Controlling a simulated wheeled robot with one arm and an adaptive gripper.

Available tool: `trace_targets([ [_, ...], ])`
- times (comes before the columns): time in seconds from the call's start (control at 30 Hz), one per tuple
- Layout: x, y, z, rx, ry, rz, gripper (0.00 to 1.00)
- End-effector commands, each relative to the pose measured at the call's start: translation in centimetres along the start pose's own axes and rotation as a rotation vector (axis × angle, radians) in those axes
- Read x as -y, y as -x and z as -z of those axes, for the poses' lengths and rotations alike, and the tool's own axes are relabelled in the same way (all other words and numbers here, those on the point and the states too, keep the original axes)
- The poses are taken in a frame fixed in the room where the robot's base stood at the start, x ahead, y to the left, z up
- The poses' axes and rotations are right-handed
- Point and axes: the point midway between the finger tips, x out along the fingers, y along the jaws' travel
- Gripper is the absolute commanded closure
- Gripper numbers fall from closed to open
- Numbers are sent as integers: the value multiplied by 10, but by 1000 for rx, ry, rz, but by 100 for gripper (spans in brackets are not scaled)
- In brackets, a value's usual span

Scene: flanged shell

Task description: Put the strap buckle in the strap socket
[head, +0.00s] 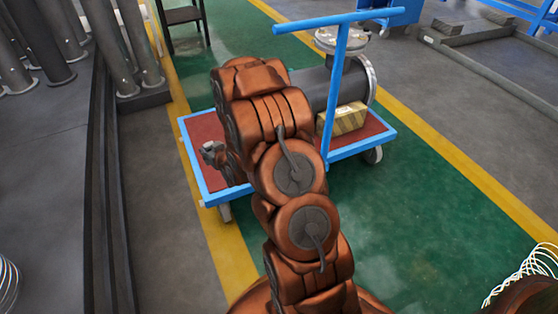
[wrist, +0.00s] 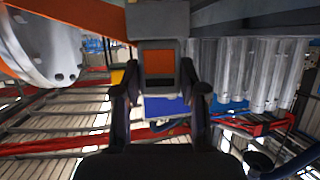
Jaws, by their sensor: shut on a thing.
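My gripper (wrist: 160,95) has its two dark fingers on either side of a grey block with an orange panel (wrist: 158,63) in the wrist view. I take this block to be the strap buckle, held between the fingers. The strap socket cannot be made out in either view. In the head view, the end of my arm, with my gripper (head: 212,152), is low over the left side of the cart, mostly hidden by my arm. The buckle cannot be told there.
A blue-framed cart (head: 193,160) with a red deck carries a dark flanged shell (head: 318,85) and a yellowish box (head: 345,119). Its upright blue handle (head: 340,75) stands right of my arm. Grey pipes (head: 130,40) stand at left. Green floor is clear at right.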

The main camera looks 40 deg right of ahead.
Motion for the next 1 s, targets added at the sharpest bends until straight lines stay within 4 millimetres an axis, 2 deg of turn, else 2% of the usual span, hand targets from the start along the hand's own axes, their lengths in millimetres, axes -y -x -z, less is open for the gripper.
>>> trace_targets([
  [0.03,-18,3,-14,9,-9,-18,100],
  [0.2,-66,15,-53,6,-28,-61,100],
  [0.4,-114,39,-99,4,-53,-121,100],
  [0.5,-129,51,-118,4,-64,-148,100],
  [0.73,-147,68,-142,2,-78,-187,100],
  [1.0,-156,60,-146,-6,-74,-188,100],
])
